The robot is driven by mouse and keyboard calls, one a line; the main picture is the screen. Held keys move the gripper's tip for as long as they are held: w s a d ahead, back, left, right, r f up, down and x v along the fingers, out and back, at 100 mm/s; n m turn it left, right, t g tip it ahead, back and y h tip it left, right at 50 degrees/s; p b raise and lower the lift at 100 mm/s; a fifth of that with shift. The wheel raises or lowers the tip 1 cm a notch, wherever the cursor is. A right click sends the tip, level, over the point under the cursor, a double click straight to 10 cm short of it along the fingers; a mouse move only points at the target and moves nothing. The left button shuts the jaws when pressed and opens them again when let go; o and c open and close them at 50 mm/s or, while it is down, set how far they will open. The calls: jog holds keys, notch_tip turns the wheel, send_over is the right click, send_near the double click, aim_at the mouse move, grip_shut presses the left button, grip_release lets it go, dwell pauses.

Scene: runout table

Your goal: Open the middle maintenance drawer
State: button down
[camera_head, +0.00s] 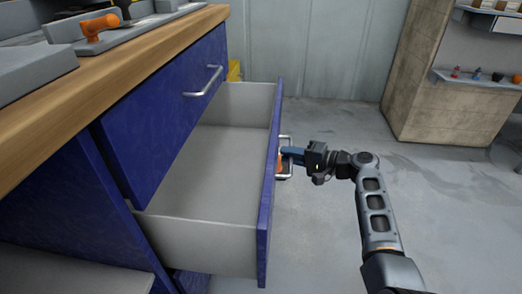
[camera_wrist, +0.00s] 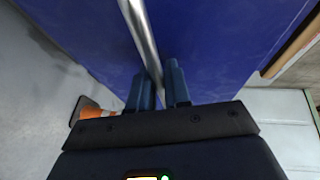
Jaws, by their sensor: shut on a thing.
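The middle drawer (camera_head: 262,205) is pulled far out from the blue cabinet under a wooden worktop, and its grey inside (camera_head: 200,165) is empty. Its front carries a metal bar handle (camera_head: 289,142), which also shows in the wrist view (camera_wrist: 140,35). My gripper (camera_head: 286,152) is at the outer face of the drawer front, shut on the handle. In the wrist view its two blue fingers (camera_wrist: 160,88) stand on either side of the bar.
A closed upper drawer (camera_head: 165,110) with its own handle sits above. An orange and dark object (camera_wrist: 95,110) lies on the floor near the drawer front. A cabinet with shelves (camera_head: 450,75) stands at the back right. The grey floor right of the drawer is mostly clear.

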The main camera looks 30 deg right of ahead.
jog(key=s+d, duration=0.4)
jog(key=d, duration=0.1)
jog(key=shift+d, duration=0.25)
jog(key=c, duration=1.4)
grip_release()
jog(key=shift+c, duration=0.2)
jog(key=shift+s, duration=0.1)
jog(key=p+v, duration=0.2)
jog(key=v, duration=0.5)
jog(key=shift+s+d, duration=0.25)
jog(key=shift+s, duration=0.05)
